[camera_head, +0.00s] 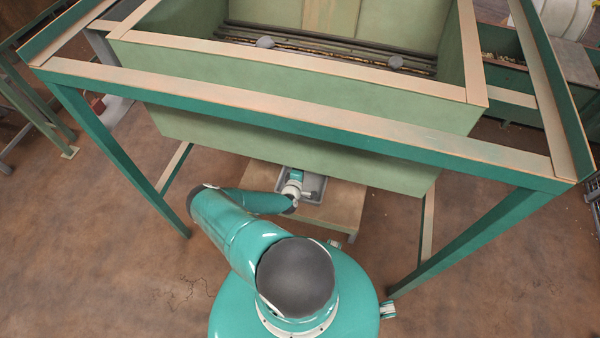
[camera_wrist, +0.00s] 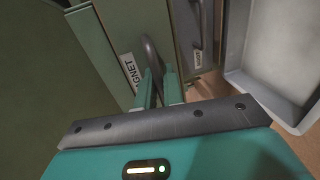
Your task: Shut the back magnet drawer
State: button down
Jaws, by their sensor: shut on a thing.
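In the wrist view, a green drawer front (camera_wrist: 125,30) carries a white label reading "MAGNET" (camera_wrist: 131,75) and a dark curved handle (camera_wrist: 151,55). My gripper (camera_wrist: 156,84) is shut on this handle. I cannot tell how far the held drawer stands out. In the head view, my gripper is partly hidden beneath the lower edge of the green hopper (camera_head: 300,150), and the drawers are out of sight.
A grey tray (camera_head: 316,187) sits on a low wooden stand (camera_head: 343,205) under the hopper, close beside my wrist; its rim also shows in the wrist view (camera_wrist: 258,90). Teal frame legs (camera_head: 125,160) and (camera_head: 470,235) stand on both sides.

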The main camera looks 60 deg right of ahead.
jog(key=shift+w+d, duration=0.15)
jog(key=shift+d, duration=0.1)
jog(key=c, duration=1.6)
grip_release()
jog(key=shift+c, duration=0.2)
jog(key=shift+a, duration=0.1)
jog(key=v, duration=1.3)
jog(key=shift+a, duration=0.35)
jog(key=shift+r, duration=0.1)
